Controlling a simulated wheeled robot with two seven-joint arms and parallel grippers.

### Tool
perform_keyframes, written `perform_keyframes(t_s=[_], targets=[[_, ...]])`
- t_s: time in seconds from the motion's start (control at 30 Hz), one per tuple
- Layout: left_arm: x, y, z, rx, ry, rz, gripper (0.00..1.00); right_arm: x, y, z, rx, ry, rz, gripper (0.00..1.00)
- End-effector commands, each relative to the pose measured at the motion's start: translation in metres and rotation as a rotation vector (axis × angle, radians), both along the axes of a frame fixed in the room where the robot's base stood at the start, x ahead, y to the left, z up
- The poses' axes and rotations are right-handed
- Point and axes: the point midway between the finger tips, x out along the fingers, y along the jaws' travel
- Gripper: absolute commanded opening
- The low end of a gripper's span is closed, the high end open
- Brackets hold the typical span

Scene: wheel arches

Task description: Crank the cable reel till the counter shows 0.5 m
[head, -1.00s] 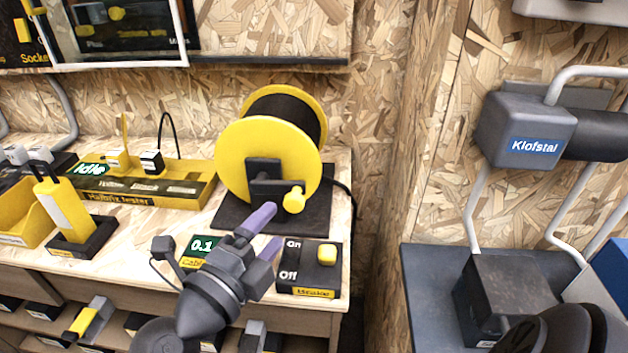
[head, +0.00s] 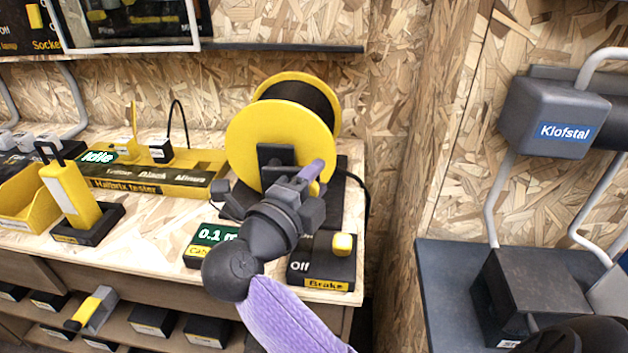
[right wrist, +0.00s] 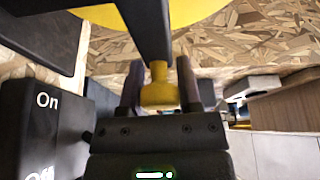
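The cable reel (head: 262,128) has yellow flanges and dark cable, and stands on a dark base at the back of the bench. Its black crank arm ends in a yellow knob, which shows in the right wrist view (right wrist: 160,90). My right gripper (head: 314,174) is at the knob, its fingers on either side with small gaps visible. In the head view it hides most of the knob. The counter (head: 215,235) reads 0.1, its right end covered by my wrist. My left gripper is out of view.
A yellow Halfbrix tester (head: 150,180) and a yellow-and-white device on a dark stand (head: 72,200) are left of the reel. The Klofstal machine (head: 545,120) stands on the right. A black cable curves beside the reel's right side.

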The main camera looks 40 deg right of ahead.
Motion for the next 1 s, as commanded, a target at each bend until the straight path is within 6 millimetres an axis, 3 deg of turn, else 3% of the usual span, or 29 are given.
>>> perform_keyframes(t_s=[0.1, 0.6, 1.0], targets=[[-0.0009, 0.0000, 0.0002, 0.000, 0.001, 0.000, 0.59, -0.0001, 0.0001, -0.0004, 0.001, 0.001, 0.000, 0.00], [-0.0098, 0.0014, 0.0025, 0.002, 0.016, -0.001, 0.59, -0.0001, 0.0002, -0.0008, 0.000, 0.002, 0.000, 0.00], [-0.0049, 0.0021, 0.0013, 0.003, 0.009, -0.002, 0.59, -0.0001, 0.0002, -0.0010, 0.001, 0.003, 0.000, 0.00]])
